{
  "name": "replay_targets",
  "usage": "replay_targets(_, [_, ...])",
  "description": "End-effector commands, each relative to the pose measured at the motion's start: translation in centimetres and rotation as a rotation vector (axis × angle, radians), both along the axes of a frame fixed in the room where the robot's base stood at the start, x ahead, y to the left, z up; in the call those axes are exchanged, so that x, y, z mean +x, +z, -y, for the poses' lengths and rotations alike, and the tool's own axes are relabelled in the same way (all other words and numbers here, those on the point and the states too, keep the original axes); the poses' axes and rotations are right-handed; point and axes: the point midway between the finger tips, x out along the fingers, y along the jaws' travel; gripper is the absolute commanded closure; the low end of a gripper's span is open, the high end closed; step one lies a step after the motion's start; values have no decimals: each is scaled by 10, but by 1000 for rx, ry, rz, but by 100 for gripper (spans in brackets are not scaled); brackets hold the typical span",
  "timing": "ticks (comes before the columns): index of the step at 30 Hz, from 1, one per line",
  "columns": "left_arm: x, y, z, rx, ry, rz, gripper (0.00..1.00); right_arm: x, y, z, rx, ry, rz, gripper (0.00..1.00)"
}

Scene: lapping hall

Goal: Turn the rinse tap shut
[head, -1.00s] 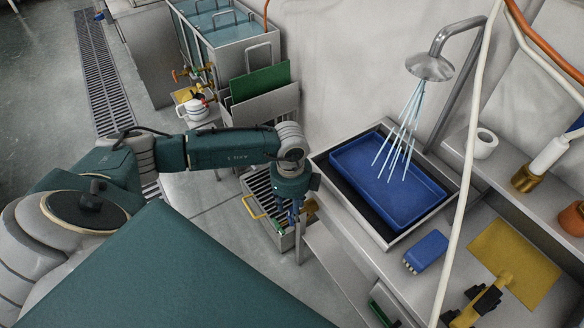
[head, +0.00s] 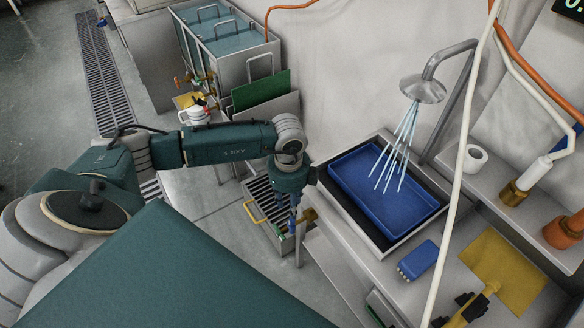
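The shower head (head: 423,89) hangs from a grey pipe at the back wall. Streams of water (head: 397,150) run from it into a blue tray (head: 352,168) set in the steel sink (head: 398,243). My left gripper (head: 295,222) points down just left of the sink's front left corner. Its fingers are small and dark here, and their opening cannot be made out. A small brass-coloured part (head: 309,215) shows right beside the fingers. It may be the rinse tap, but its handle is mostly hidden by the gripper.
A slatted crate with a yellow handle (head: 252,212) stands below my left gripper. A blue box (head: 418,260) and a yellow mat (head: 503,272) lie on the bench. A white hose (head: 461,165) hangs in front. Tanks (head: 236,58) stand at the back left.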

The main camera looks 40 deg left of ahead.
Motion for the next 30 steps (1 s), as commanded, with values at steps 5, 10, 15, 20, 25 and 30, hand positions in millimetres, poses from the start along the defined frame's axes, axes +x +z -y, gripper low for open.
replay_targets(5, [0,15,-1,0,0,0,67,0,11,0,0,0,0,21])
replay_targets(10, [0,16,-1,0,0,0,67,0,12,0,0,0,0,21])
replay_targets(15, [0,15,-1,-1,0,0,67,0,11,0,0,0,0,21])
replay_targets(20, [0,16,-1,-1,0,0,67,0,11,0,0,0,0,21])
replay_targets(25, [1,23,-2,0,0,2,67,0,11,0,0,0,0,21])
replay_targets(30, [1,52,-1,-1,-2,5,67,0,11,0,0,0,0,21])
